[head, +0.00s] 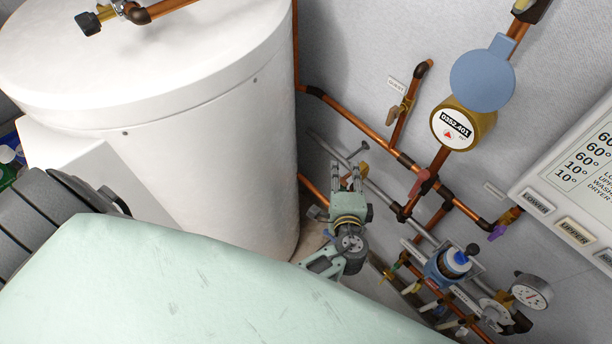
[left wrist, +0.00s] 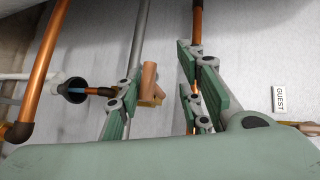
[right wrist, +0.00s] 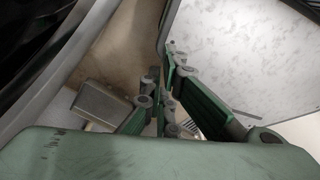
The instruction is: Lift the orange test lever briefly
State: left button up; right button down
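An orange lever (left wrist: 149,78) on a small brass-coloured fitting shows between the two fingers of my left gripper (left wrist: 158,88) in the left wrist view. It lies closer to the left-hand finger, and I cannot tell whether they touch. The left gripper is open around this space. In the head view the left gripper (head: 347,176) is beside the white tank, pointing toward the wall pipes; the lever is not clear there. My right gripper (right wrist: 164,85) shows only in the right wrist view, its fingers drawn together, with nothing seen between them.
A white tank (head: 215,120) stands left of my left gripper. Copper pipes (head: 371,134) run along the wall, with a brass meter (head: 480,125), a pressure gauge (head: 531,292) and several valves at the right. A grey pipe passes close behind the left fingers. A GUEST tag (left wrist: 279,99) is on the wall.

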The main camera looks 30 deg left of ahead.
pick_arm(q)
notch_tip(320, 180, down, 3)
jog(key=n+t+b, duration=0.1)
jog(key=t+b, duration=0.1)
jog(key=b, duration=0.3)
jog(key=shift+w+r+n, duration=0.1)
jog(key=shift+r+n, duration=0.05)
jog(key=shift+n, duration=0.15)
jog(key=v, duration=0.8)
jog(key=s+a+f+g+h, duration=0.1)
jog(key=s+f, duration=0.4)
jog(key=f, duration=0.7)
jog(key=s+a+f+g+h, duration=0.2)
jog(key=f+g, duration=0.4)
jog(key=f, duration=0.6)
jog(key=shift+s+a+f+b, duration=0.35)
jog(key=shift+s+a, duration=0.1)
jog(key=shift+s, duration=0.9)
